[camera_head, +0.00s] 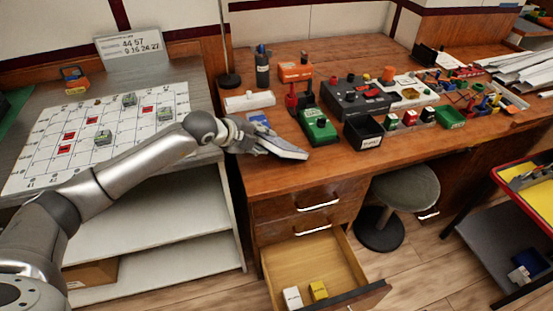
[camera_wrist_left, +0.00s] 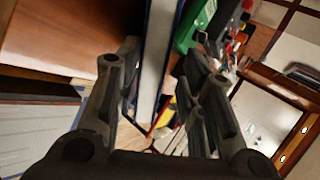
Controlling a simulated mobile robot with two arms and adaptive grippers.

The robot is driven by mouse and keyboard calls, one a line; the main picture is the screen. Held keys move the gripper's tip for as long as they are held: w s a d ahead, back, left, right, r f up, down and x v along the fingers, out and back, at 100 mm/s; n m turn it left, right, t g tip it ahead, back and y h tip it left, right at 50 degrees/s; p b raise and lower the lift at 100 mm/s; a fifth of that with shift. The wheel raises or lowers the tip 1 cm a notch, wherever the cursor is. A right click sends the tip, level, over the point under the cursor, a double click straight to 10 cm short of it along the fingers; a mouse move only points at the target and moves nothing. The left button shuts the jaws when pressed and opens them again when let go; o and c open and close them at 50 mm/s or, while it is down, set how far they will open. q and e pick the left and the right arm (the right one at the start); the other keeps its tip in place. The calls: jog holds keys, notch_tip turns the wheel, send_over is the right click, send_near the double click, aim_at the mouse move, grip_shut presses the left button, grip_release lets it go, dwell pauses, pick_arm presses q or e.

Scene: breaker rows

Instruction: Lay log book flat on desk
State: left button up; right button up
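The log book (camera_head: 284,148) has a blue cover and pale page edges. In the head view it is over the left front part of the wooden desk (camera_head: 330,170), and looks slightly tilted. My left gripper (camera_head: 252,138) is at its left end. I cannot tell whether the book touches the desk top. My right gripper is not in view.
A green device (camera_head: 319,127) is just behind the book, with a black bin (camera_head: 363,132) to its right. A white strip (camera_head: 249,101) and a dark bottle (camera_head: 262,68) are behind. An open drawer (camera_head: 325,262) juts out below. A stool (camera_head: 405,190) stands in front.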

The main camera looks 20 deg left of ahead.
pick_arm(q)
jog(key=shift+s+a+r, duration=0.2)
jog(key=shift+s+r, duration=0.25)
notch_tip(320, 180, up, 8)
jog(key=s+a+p, duration=0.1)
jog(key=s+p, duration=0.1)
jog(key=p, duration=0.2)
jog(key=shift+p, duration=0.4)
jog(key=shift+d+f, duration=0.1)
